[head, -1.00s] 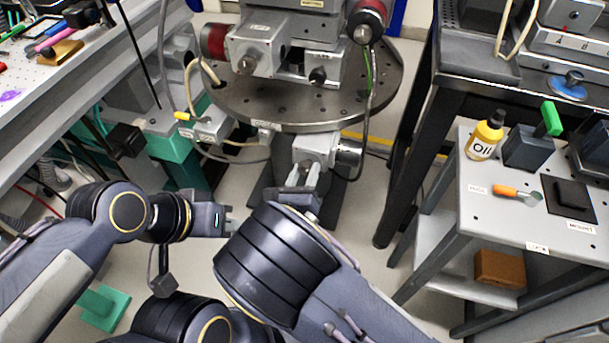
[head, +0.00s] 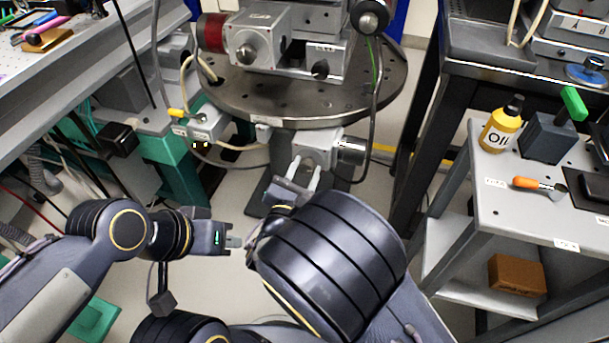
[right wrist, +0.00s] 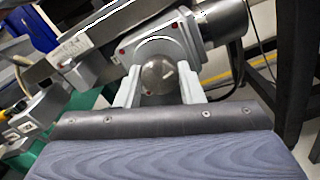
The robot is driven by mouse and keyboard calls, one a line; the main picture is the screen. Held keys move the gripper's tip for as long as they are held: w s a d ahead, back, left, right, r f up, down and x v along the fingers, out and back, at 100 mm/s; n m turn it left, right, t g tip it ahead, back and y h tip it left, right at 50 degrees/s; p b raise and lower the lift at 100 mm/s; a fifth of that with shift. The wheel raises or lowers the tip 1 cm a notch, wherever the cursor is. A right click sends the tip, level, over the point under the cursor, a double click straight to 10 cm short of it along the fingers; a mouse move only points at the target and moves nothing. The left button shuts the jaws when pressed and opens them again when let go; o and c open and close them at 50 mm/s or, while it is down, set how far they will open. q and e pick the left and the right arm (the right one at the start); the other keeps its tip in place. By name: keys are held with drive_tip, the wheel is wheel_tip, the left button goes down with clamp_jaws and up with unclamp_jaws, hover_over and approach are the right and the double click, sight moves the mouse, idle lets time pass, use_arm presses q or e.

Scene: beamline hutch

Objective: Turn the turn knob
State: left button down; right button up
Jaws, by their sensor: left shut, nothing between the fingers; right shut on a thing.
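The turn knob (right wrist: 159,77) is a round silver-grey knob with a pale mark on its face, in the right wrist view. It sits on the front of a light grey housing, which shows in the head view (head: 318,148) below the round plate's front edge. My right gripper (head: 303,174) reaches up to it, with one pale finger on each side. In the right wrist view, my right gripper (right wrist: 160,88) is shut on the knob. In the head view the knob is largely hidden by the gripper. My left gripper (head: 236,242) is shut and empty, apart from it at the lower left.
A round metal plate (head: 300,105) carrying grey stage blocks stands above the knob. A cable hangs close to the right of the housing. A grey side table (head: 500,215) at the right holds an oil bottle (head: 501,125) and tools. A workbench (head: 90,75) stands at the left.

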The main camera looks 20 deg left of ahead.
drive_tip(key=shift+f+m, duration=0.1)
drive_tip(key=shift+m, duration=0.2)
idle(0.4)
drive_tip(key=o, duration=1)
drive_tip(key=s+p, duration=0.1)
drive_tip(key=s, duration=0.7)
drive_tip(key=shift+a+p, duration=0.15)
drive_tip(key=shift+p, duration=0.25)
